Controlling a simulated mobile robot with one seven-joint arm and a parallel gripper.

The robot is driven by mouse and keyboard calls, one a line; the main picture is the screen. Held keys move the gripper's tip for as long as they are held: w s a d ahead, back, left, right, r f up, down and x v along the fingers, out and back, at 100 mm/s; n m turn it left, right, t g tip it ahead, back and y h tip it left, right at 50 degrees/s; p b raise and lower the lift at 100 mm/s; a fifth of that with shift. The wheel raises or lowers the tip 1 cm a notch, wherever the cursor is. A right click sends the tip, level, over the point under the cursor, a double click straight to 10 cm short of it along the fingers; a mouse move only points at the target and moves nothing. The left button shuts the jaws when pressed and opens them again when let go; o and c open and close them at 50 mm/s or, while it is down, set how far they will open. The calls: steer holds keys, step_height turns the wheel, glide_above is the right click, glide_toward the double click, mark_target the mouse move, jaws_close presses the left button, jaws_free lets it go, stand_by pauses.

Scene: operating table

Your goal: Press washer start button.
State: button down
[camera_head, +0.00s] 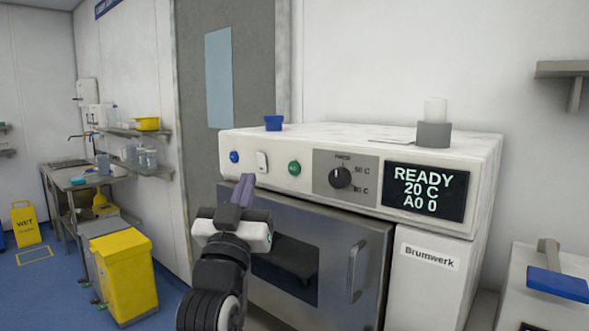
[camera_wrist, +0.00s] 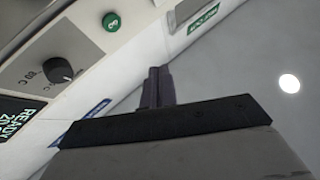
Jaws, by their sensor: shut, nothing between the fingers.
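The washer (camera_head: 370,146) is a white machine with a steel front door and a control panel above it. A round green button (camera_head: 294,168) sits on the panel; it also shows in the wrist view (camera_wrist: 111,22). Left of it are a white switch (camera_head: 262,161) and a blue button (camera_head: 234,157). The display (camera_head: 424,191) reads READY, 20 C, A0 0. My gripper (camera_head: 244,184) is shut and empty, in front of the panel's left part, left of and below the green button. In the wrist view its fingers (camera_wrist: 158,84) are together, apart from the green button.
A dark knob (camera_head: 340,177) sits right of the green button. The door handle (camera_head: 356,270) sticks out below the panel. A blue cap (camera_head: 273,122) and a grey-and-white cylinder (camera_head: 434,124) stand on top. A yellow bin (camera_head: 124,270) stands at left.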

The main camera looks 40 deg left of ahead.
steer(key=shift+w+d+p, duration=0.2)
steer(key=shift+w+p, duration=0.3)
steer(key=shift+w, duration=1.7)
steer(key=shift+w+d+p, duration=0.15)
steer(key=shift+w+p, duration=0.3)
steer(key=shift+w, duration=1.7)
steer(key=shift+w, duration=0.4)
steer(key=shift+w, duration=0.4)
steer(key=shift+s, duration=0.15)
steer(key=shift+s+b, duration=0.35)
steer(key=shift+s, duration=0.3)
steer(key=shift+s+a+b, duration=0.2)
steer(key=shift+s+b, duration=0.45)
steer(key=shift+s, duration=1.85)
